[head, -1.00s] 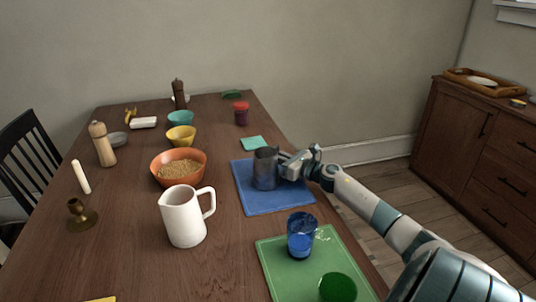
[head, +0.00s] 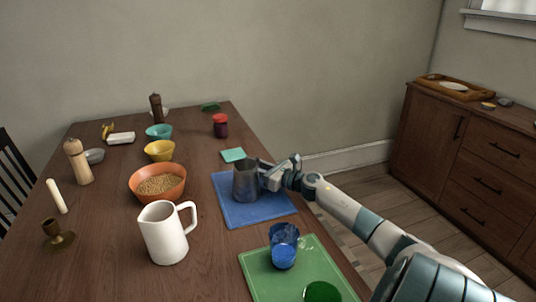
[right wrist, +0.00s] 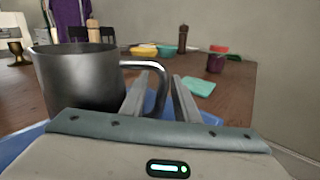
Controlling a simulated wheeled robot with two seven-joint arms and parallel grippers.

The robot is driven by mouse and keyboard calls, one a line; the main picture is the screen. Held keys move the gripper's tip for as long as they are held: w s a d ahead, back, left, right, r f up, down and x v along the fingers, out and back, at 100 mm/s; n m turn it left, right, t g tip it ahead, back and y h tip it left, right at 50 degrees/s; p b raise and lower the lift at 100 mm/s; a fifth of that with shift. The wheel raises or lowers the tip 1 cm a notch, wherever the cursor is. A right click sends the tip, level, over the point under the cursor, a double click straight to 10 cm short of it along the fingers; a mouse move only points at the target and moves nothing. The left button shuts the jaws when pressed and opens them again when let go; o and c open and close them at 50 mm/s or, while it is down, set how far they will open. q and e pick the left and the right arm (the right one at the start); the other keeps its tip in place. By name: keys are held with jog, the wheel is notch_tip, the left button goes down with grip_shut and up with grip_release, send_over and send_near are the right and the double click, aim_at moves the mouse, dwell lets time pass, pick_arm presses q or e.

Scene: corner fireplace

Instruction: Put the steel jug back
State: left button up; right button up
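The steel jug (head: 246,183) stands upright on the blue mat (head: 259,212) on the table. It fills the left of the right wrist view (right wrist: 80,80), with its handle (right wrist: 150,66) towards my fingers. My right gripper (head: 267,177) is at the jug's right side, at handle height. In the right wrist view its two fingers (right wrist: 160,95) stand apart, with the handle's upright part between them and a gap showing. My left gripper is not in view.
A white pitcher (head: 165,238), an orange bowl of grain (head: 144,188) and a blue glass (head: 284,250) on a green board (head: 262,278) stand nearby. A teal square (head: 232,155) lies behind the mat. A sideboard (head: 430,135) with a wooden tray (head: 428,82) is at right.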

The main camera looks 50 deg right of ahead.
jog(key=s, duration=0.3)
jog(key=s+d, duration=0.1)
jog(key=s, duration=0.6)
jog(key=shift+d+f+b, duration=0.1)
jog(key=shift+d+b, duration=0.2)
jog(key=shift+b, duration=0.1)
jog(key=shift+s+d, duration=0.15)
jog(key=shift+s, duration=0.7)
